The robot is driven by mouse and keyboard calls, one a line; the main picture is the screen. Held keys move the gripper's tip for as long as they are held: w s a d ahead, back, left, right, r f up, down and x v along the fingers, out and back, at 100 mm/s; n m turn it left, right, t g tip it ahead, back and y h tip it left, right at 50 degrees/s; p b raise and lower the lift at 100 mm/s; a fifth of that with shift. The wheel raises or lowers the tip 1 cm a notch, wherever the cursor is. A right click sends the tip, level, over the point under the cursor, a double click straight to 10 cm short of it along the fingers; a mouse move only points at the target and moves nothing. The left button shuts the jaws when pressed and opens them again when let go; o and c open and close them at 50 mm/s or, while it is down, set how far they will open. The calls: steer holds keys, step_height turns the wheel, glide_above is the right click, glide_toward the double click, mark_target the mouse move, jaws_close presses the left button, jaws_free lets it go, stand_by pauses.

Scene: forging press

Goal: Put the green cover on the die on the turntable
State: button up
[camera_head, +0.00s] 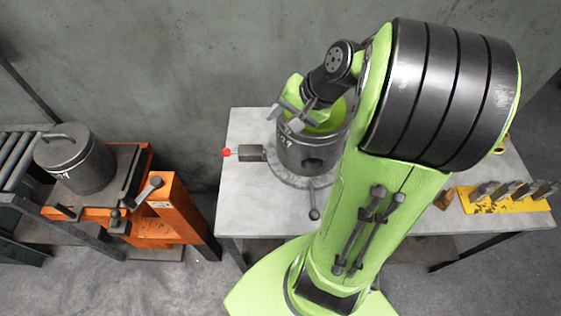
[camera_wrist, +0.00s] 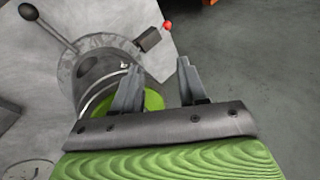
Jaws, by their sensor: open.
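The die (camera_head: 305,158) is a dark grey cylinder with a round side hole, standing on the turntable (camera_head: 283,176) on the light grey table. The green cover (camera_head: 338,112) shows at the die's top, partly hidden behind my gripper and arm. In the wrist view the green cover (camera_wrist: 153,101) lies within the die's rim, partly behind a finger; I cannot tell whether it is fully seated. My gripper (camera_head: 289,113) is open over the left side of the die's top. In the wrist view its fingers (camera_wrist: 158,66) stand apart with nothing between them.
A red-tipped handle (camera_head: 250,153) and a black-knobbed lever (camera_head: 314,200) stick out from the turntable. A lidded grey pot (camera_head: 78,160) stands on an orange stand (camera_head: 165,208) at left. A yellow rack (camera_head: 500,200) of tools lies at the table's right.

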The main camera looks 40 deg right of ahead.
steer(key=s+a+r+n+h+b, duration=0.1)
steer(key=s+a+r+n+h, duration=0.2)
steer(key=s+a+n, duration=0.7)
steer(key=shift+s+a+r, duration=0.4)
steer(key=shift+s+a, duration=0.35)
steer(key=shift+s, duration=1.25)
